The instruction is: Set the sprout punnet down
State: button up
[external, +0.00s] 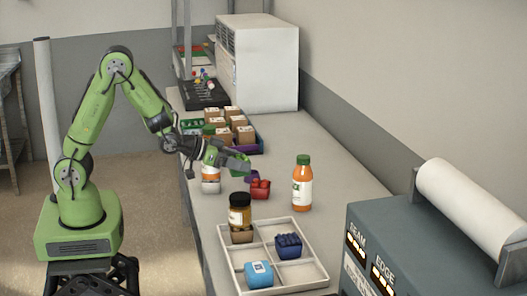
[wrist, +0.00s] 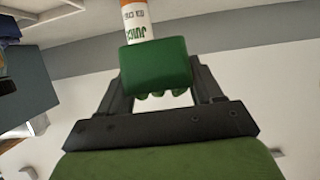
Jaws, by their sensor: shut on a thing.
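The sprout punnet is a small green box (wrist: 156,62) with rounded bumps along its lower edge in the wrist view. My gripper (wrist: 160,82) is shut on it, with one dark finger on each side. In the external view my gripper (external: 226,157) is over the counter, with the green punnet (external: 239,167) at its tip. The punnet looks tilted and held above the counter, up and left of a red punnet (external: 260,190). The gripper hides part of the punnet.
An orange juice bottle (external: 302,184) stands to the right. A divided white tray (external: 313,272) in front holds a light blue punnet (external: 259,275), a dark blue punnet (external: 288,246) and a brown punnet by a jar (external: 240,211). A crate of cartons (external: 232,133) is behind.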

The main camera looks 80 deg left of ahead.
jog(key=shift+a+r, duration=0.25)
jog(key=shift+r, duration=0.2)
jog(key=shift+f, duration=0.15)
